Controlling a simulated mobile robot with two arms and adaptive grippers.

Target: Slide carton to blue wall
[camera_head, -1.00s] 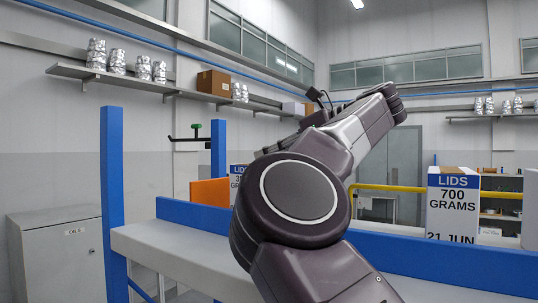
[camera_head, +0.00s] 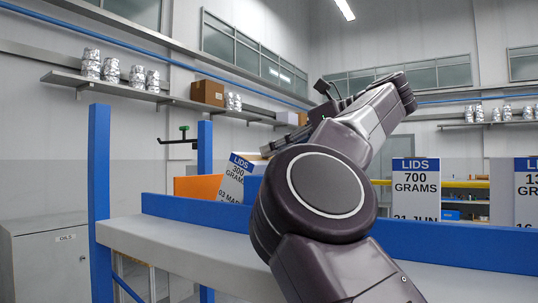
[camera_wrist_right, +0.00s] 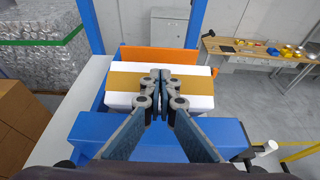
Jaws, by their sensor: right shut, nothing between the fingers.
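A white carton with a tan strip (camera_wrist_right: 120,80) lies below my right gripper in the wrist view. In the head view, a white carton marked LIDS 300 GRAMS (camera_head: 238,180) looks tilted and is partly hidden behind my right arm. A blue wall (camera_head: 460,243) runs along the bench, and a blue surface (camera_wrist_right: 100,128) lies on the near side of the carton in the wrist view. My right gripper (camera_wrist_right: 160,74) is shut and empty, its tips over the carton's middle. I cannot tell whether they touch it. My left gripper is not in view.
An orange panel (camera_head: 197,188) stands beyond the carton. A blue post (camera_head: 99,200) rises at the bench's left. More cartons, one marked 700 GRAMS (camera_head: 416,188), stand at the right. The grey bench top (camera_head: 170,240) is clear at the left.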

